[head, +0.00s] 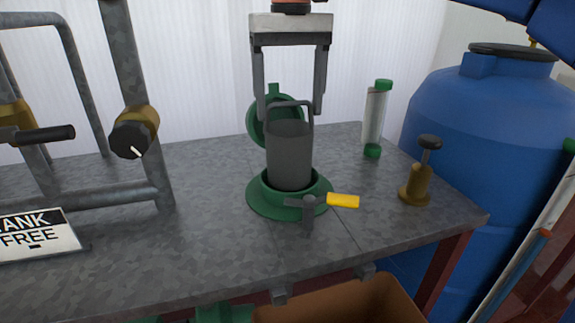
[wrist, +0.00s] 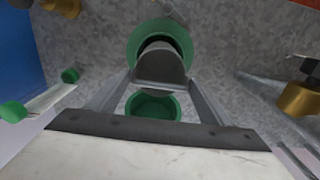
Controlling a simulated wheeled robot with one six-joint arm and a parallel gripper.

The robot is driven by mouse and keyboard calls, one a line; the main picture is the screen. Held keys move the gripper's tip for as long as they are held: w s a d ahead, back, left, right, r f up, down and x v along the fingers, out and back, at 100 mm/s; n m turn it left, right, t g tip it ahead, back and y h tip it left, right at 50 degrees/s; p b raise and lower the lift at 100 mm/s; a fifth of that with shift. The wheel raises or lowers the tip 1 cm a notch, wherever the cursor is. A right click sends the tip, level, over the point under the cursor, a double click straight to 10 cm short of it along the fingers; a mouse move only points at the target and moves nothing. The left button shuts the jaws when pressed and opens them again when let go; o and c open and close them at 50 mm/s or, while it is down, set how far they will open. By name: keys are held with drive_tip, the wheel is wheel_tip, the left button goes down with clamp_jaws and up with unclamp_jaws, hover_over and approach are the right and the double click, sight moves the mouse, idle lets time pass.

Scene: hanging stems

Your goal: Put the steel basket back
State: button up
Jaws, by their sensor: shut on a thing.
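The steel basket (head: 289,150) is a dark grey cylinder with a bail handle, and it looks roughly upright. My gripper (head: 290,112) is above it, with its fingers shut on the two sides of the handle. The basket's lower end is inside the green round housing (head: 262,205), whose rim hides it, so I cannot tell whether it touches the bottom. The housing's green lid (head: 257,125) stands open behind the basket. In the wrist view the basket (wrist: 160,62) is between the fingertips, over the housing's ring (wrist: 136,43).
A yellow-handled valve (head: 342,201) is at the housing's front. A clear tube with green ends (head: 374,118) and a brass piece with a black knob (head: 416,188) stand right. A pipe frame with a black knob (head: 130,139) and a sign (head: 36,234) are left. A blue tank (head: 480,140) stands beyond the bench.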

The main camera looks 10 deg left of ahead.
sight(290, 159)
wheel_tip(290, 159, down, 12)
drive_tip(key=shift+f, duration=0.1)
idle(0.5)
drive_tip(key=o, duration=1.3)
wheel_tip(290, 159, up, 12)
drive_tip(key=shift+r, duration=0.1)
